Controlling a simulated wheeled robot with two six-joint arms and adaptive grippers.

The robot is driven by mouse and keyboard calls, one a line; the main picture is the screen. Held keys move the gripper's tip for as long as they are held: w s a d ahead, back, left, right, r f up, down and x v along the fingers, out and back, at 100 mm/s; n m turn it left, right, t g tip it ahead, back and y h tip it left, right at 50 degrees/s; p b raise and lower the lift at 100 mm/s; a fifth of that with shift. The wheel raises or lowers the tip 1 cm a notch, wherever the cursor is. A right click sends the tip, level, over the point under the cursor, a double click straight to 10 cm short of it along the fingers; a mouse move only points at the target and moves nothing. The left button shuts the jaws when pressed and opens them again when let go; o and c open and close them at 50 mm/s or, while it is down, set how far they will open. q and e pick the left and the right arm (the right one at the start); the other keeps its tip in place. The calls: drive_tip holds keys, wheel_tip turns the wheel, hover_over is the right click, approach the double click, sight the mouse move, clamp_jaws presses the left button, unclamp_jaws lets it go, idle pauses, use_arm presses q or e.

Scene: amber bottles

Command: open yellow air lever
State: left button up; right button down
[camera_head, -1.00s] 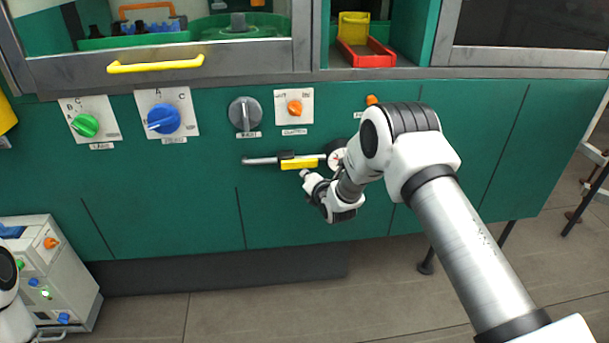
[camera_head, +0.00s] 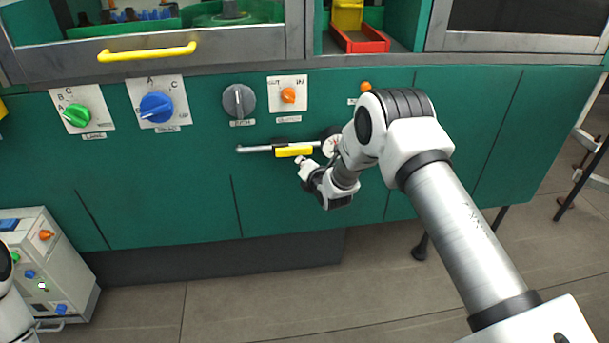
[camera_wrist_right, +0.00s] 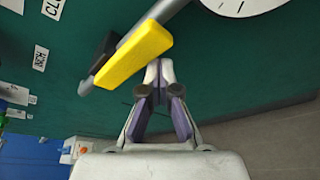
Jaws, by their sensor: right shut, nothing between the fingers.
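The yellow air lever (camera_head: 293,151) sits on a grey horizontal pipe (camera_head: 254,149) on the green panel front. It lies roughly along the pipe. In the right wrist view the lever (camera_wrist_right: 135,55) is a large yellow bar with a black part behind it. My right gripper (camera_head: 302,164) is just below the lever's right part, shut and empty. In the wrist view its closed fingertips (camera_wrist_right: 158,68) are right beside the lever's edge; I cannot tell whether they touch. My left gripper is not in view.
A round white gauge (camera_head: 331,145) is at the pipe's right end, close to my right wrist. Above are a grey knob (camera_head: 238,101), an orange knob (camera_head: 288,95), a blue knob (camera_head: 156,107) and a green knob (camera_head: 76,115). A white cabinet (camera_head: 60,262) stands at lower left.

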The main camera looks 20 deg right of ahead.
wheel_tip(320, 180, down, 4)
drive_tip(key=f+b, duration=0.1)
drive_tip(key=b, duration=0.2)
use_arm(q)
drive_tip(key=p, duration=0.3)
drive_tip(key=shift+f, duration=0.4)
use_arm(e)
drive_tip(key=s+a+r, duration=0.2)
drive_tip(key=s+r, duration=0.2)
drive_tip(key=s, duration=0.5)
drive_tip(key=shift+a+r, duration=0.25)
drive_tip(key=shift+a, duration=0.15)
drive_tip(key=shift+s, duration=0.1)
